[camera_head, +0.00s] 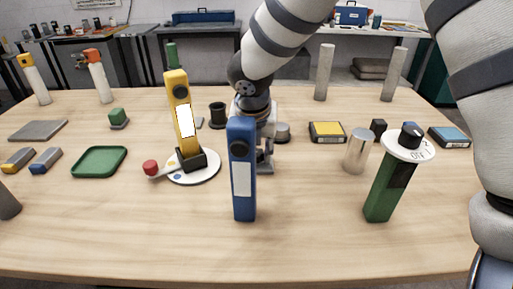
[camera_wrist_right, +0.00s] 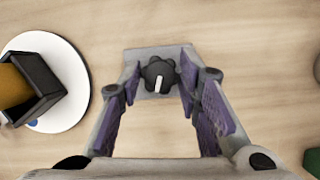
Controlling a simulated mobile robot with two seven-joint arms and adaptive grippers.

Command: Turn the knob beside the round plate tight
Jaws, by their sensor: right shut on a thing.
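The black lobed knob (camera_wrist_right: 159,75) with a white pointer mark sits on a light grey base plate (camera_wrist_right: 140,55) in the right wrist view. My right gripper (camera_wrist_right: 160,84) is shut on this knob, with one finger on each side. In the head view my right gripper (camera_head: 264,150) is lowered to the table behind the blue upright block, which partly hides it; the knob cannot be made out there. The white round plate (camera_head: 208,172) lies to the left, carrying a yellow upright block (camera_head: 177,95) in a black holder. The plate also shows in the wrist view (camera_wrist_right: 72,70). My left gripper is not visible.
The blue upright block (camera_head: 243,205) stands in front of my right gripper. A green post (camera_head: 379,200) with a white dial top and a metal cylinder (camera_head: 357,150) stand to the right. A green tray (camera_head: 99,174) lies left. The front table strip is clear.

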